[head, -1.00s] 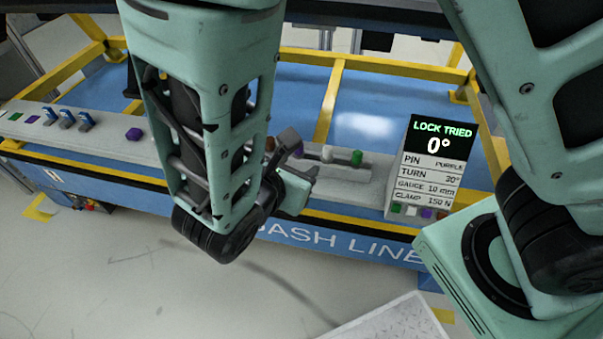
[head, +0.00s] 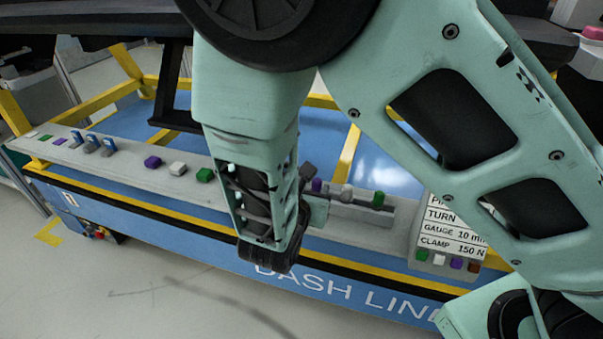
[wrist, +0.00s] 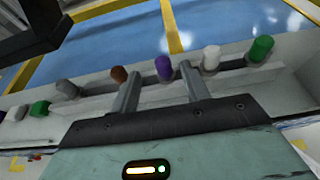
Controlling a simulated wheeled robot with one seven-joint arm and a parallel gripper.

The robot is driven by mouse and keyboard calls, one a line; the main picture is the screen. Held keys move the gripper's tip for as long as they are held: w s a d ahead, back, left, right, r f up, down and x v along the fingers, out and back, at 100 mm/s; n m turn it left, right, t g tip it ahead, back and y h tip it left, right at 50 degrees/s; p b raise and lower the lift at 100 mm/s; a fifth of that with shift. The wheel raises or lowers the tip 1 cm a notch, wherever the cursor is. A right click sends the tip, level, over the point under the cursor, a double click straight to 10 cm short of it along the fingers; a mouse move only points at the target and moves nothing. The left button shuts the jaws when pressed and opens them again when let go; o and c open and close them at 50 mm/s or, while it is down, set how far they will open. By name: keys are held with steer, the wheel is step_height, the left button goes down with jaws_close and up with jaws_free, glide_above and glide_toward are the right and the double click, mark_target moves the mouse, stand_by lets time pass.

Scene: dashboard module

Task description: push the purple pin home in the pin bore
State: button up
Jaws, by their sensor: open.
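The purple pin (wrist: 163,68) stands in a row of coloured pins on a grey strip. In the wrist view it appears between the two fingers of my gripper (wrist: 160,73). The fingers are open and apart from each other; I cannot tell if the tips are level with the pin or short of it. In the head view the purple pin (head: 317,185) shows just right of my gripper, whose fingertips are mostly hidden. The pin bore itself cannot be made out.
A brown pin (wrist: 119,75) stands left of the purple one, a white pin (wrist: 211,58) and green pin (wrist: 261,48) right of it. Purple (head: 152,162), white (head: 177,168) and green (head: 205,175) blocks sit on the ledge. A sign (head: 453,240) is partly covered by my arm.

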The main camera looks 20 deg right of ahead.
mark_target(316, 185)
steer(key=shift+f+b+x, duration=0.2)
steer(key=shift+b+x, duration=0.7)
steer(key=shift+x, duration=1.85)
steer(key=shift+s+d, duration=0.1)
steer(key=shift+s, duration=0.05)
jaws_close()
